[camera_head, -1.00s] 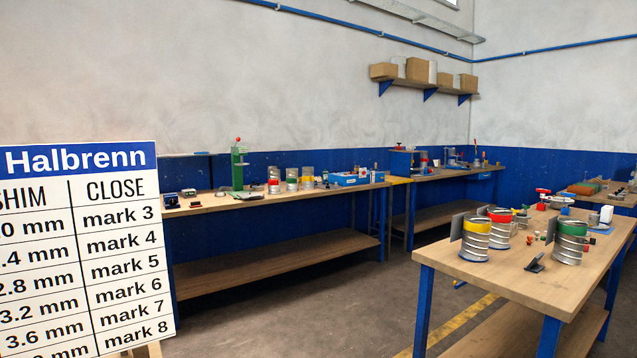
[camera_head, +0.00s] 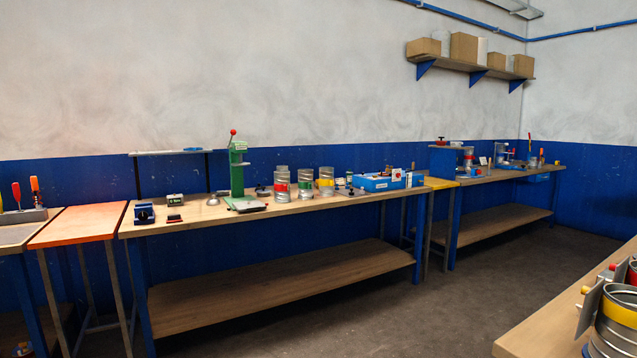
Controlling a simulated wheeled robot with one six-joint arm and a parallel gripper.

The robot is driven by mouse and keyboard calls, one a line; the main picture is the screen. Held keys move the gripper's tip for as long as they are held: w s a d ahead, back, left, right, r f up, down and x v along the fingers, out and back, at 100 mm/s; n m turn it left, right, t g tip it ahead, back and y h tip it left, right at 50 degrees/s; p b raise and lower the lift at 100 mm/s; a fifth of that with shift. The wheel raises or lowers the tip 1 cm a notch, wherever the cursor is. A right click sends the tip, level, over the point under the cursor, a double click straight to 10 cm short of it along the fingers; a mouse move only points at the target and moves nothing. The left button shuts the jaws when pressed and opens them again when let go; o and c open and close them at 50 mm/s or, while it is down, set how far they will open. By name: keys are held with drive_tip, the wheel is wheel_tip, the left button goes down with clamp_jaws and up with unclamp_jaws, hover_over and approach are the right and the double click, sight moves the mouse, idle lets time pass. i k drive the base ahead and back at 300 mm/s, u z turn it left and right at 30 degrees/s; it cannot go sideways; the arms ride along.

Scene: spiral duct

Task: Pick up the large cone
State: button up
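I cannot pick out a large cone for certain in the head view. A small shiny metal piece (camera_head: 213,200) stands on the long bench (camera_head: 300,208) left of the green press (camera_head: 238,175); it is too small to tell its shape. Metal spiral duct pieces stand right of the press: one with a red band (camera_head: 282,186), one with a green band (camera_head: 305,184) and one with a yellow band (camera_head: 326,182). My gripper is not in view.
A blue tray (camera_head: 378,183) sits further right on the bench. An orange-topped table (camera_head: 80,226) adjoins it at left. A nearer bench (camera_head: 540,325) with ducts cuts in at lower right. Dark floor (camera_head: 400,320) is open between the benches. A shelf (camera_head: 480,68) holds boxes.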

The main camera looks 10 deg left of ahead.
sight(214, 202)
drive_tip(key=i, duration=1)
drive_tip(key=u, duration=0.85)
drive_tip(key=i, duration=3.45)
drive_tip(key=z, duration=2.3)
drive_tip(key=i, duration=4.5)
